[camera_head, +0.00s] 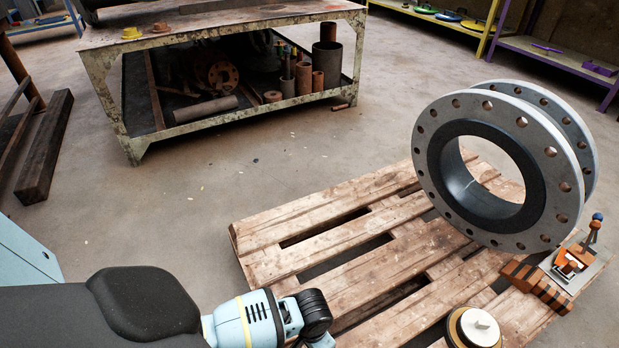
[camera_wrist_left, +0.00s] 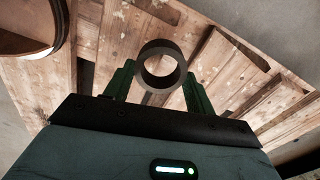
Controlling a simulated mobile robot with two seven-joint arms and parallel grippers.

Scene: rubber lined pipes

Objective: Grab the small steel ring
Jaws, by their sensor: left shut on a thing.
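The small steel ring (camera_wrist_left: 161,46) is a short dark grey hollow cylinder. In the left wrist view it sits between the two green fingers of my left gripper (camera_wrist_left: 160,82), which is shut on it. The ring's open end faces the camera, and wooden pallet boards show behind it. Whether it touches the pallet cannot be told. In the head view my left arm comes in from the lower left, its fingers and the ring out of sight below the frame. My right gripper is in neither view.
A large flanged pipe (camera_head: 434,160) stands on the wooden pallet (camera_head: 330,240). An orange clamp-like device (camera_head: 572,262) and a round yellow-rimmed item (camera_head: 474,328) are near its right front. A metal workbench (camera_head: 240,30) stands behind. The concrete floor between bench and pallet is mostly clear.

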